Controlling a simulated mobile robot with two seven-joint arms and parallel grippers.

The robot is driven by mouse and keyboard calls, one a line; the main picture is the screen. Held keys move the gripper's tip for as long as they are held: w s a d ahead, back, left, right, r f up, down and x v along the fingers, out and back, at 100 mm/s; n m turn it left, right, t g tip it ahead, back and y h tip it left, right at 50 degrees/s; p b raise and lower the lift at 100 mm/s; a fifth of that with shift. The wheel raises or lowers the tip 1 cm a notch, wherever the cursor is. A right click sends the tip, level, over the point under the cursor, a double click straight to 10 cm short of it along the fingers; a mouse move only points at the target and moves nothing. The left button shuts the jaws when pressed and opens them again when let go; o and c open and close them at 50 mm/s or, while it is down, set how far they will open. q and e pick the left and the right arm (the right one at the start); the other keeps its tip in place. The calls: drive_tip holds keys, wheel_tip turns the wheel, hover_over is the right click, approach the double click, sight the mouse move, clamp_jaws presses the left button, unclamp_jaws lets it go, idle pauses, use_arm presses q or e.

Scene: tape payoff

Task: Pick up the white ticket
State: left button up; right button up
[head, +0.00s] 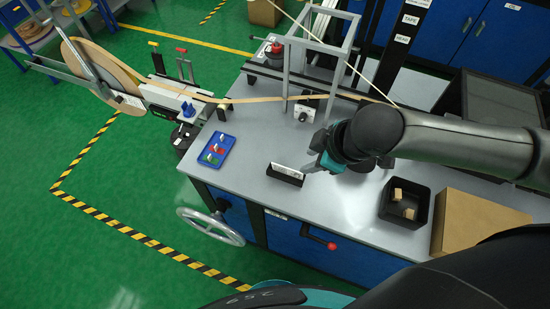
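A white card (288,169), which looks like the white ticket, stands in a low black holder (286,179) near the front middle of the grey bench. My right gripper (311,166) reaches in from the right, low over the bench, at the right end of the card. Its fingertips are small and partly hidden by the wrist. I cannot tell whether they touch the card or how far apart they are. A blue tray (228,139) left of the card holds small red, green and white pieces. My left gripper is not in view.
A black bin (413,222) with small tan blocks and a cardboard box (480,215) are at the bench's right. A metal frame (287,75) stands behind, with tan tape (255,101) running through it. A handwheel (210,227) juts from the front. Bench between tray and card is clear.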

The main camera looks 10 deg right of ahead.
sight(290, 170)
drive_tip(key=shift+b+x, duration=1)
drive_tip(key=shift+x, duration=6.45)
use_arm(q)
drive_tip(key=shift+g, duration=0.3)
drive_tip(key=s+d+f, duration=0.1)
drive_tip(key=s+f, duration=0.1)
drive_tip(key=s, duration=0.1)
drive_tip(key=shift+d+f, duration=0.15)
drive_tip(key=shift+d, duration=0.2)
use_arm(e)
drive_tip(key=shift+d, duration=0.1)
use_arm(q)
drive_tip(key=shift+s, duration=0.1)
use_arm(e)
drive_tip(key=shift+s, duration=0.1)
drive_tip(key=shift+c, duration=0.3)
clamp_jaws()
